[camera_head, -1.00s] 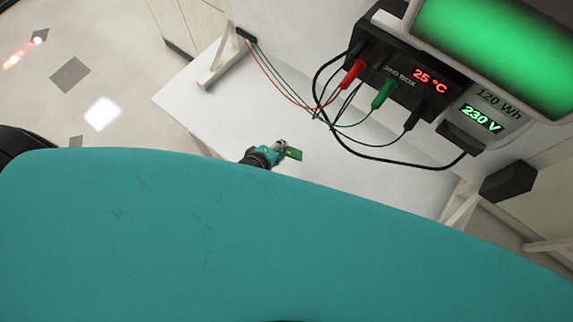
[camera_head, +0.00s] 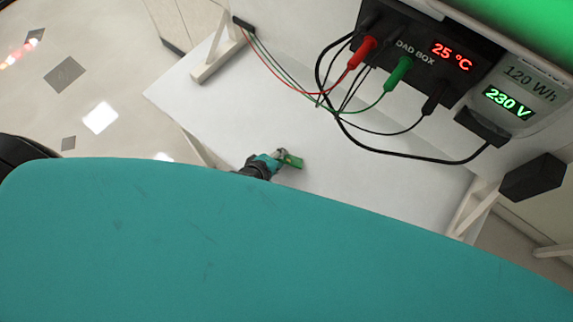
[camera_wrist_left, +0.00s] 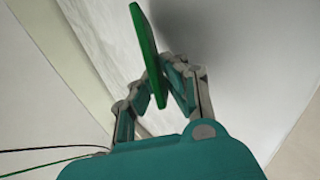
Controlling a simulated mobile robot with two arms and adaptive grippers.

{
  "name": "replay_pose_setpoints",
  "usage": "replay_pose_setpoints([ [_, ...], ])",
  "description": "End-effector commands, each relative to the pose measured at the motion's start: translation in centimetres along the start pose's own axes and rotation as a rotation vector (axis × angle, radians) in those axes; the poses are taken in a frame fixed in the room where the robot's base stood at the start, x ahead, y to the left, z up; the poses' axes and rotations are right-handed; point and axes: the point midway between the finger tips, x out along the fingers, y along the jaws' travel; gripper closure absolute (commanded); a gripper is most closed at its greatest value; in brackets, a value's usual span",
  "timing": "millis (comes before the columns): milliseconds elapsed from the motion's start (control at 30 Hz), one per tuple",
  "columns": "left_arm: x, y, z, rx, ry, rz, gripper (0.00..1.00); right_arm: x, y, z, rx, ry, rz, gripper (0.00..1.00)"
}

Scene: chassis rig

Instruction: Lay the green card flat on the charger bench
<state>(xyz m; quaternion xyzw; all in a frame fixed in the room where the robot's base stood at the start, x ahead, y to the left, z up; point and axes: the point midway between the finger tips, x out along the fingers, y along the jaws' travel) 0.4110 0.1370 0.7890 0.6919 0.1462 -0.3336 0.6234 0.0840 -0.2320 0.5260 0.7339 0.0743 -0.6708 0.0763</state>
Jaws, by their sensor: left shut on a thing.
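The green card (camera_head: 295,161) is small in the head view, over the white top of the charger bench (camera_head: 225,115). My left gripper (camera_head: 279,157) is shut on the card, which sticks out past its fingertips. In the left wrist view, the card (camera_wrist_left: 147,45) stands nearly edge-on between the fingers of the left gripper (camera_wrist_left: 160,88), its narrow edge toward the camera. The pale surface beyond it appears close, but I cannot tell whether the card touches it. My right gripper is not in view.
A black load box (camera_head: 425,50) with red, green and black plugs stands on the bench's far side. Loose cables (camera_head: 345,115) droop over the bench top. A grey 120 Wh unit (camera_head: 520,88) is beside it. The bench top around the card is clear.

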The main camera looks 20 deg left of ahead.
Motion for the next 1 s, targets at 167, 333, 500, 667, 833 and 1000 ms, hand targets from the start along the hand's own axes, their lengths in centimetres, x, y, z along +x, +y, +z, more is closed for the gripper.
replay_pose_setpoints([
  [167, 0.0, 0.0, 0.0, 0.0, 0.0, 0.0, 0.77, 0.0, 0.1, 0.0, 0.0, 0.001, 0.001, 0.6],
  [333, 0.0, 0.0, 0.0, 0.0, 0.0, 0.0, 0.77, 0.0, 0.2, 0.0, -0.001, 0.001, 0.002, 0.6],
  [500, -1.1, 0.2, 0.0, 0.0, 0.0, -0.002, 0.77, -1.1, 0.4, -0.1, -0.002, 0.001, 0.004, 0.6],
  [667, -3.2, 0.4, 0.0, 0.0, 0.0, -0.002, 0.77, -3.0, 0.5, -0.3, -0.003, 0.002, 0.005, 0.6],
  [833, -5.2, 0.3, 0.0, 0.0, 0.0, -0.002, 0.77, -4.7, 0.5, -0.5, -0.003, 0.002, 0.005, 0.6],
  [1000, -7.2, 0.3, 0.0, 0.001, 0.0, -0.002, 0.77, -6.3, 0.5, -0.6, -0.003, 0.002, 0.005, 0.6],
])
